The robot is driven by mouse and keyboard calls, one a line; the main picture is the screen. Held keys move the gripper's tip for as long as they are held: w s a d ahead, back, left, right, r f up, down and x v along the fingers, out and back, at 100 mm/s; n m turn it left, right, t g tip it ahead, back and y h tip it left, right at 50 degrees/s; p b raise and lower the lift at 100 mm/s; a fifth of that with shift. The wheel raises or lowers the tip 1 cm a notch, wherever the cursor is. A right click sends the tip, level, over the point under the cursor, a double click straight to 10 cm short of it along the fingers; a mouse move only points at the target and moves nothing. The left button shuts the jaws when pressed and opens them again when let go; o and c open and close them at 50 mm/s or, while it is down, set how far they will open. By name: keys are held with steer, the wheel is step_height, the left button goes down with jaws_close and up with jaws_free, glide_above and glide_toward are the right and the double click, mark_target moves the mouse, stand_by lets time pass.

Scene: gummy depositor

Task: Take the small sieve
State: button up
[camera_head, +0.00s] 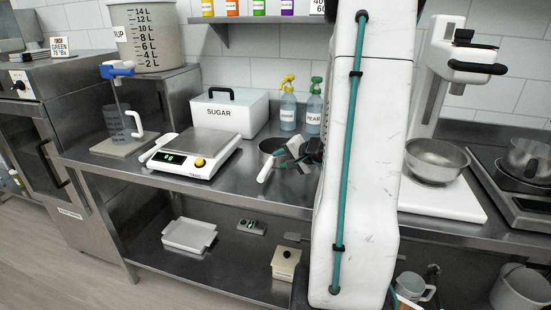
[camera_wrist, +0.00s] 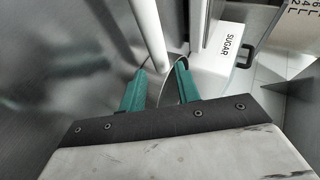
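My gripper (camera_head: 289,154) is low at the pot, right of the handle's upper end. In the wrist view, the teal fingers of my gripper (camera_wrist: 159,90) stand apart, with a gap between them. The white handle (camera_wrist: 149,35) runs to just beyond that gap, beside a thin curved metal rim (camera_wrist: 174,76). I cannot tell whether any finger touches it.
A scale (camera_head: 194,155) stands left of the pot, with a white sugar box (camera_head: 228,112) behind it. Two spray bottles (camera_head: 288,112) stand behind the pot. A metal bowl (camera_head: 436,160) sits on a white stand mixer (camera_head: 440,200) right of my arm. The table's front edge is close.

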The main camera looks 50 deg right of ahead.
mark_target(273, 160)
steer(key=x, duration=0.4)
steer(key=shift+w+f, duration=0.1)
steer(key=shift+w, duration=0.15)
jaws_close()
step_height(273, 160, up, 10)
stand_by(0.3)
stand_by(0.4)
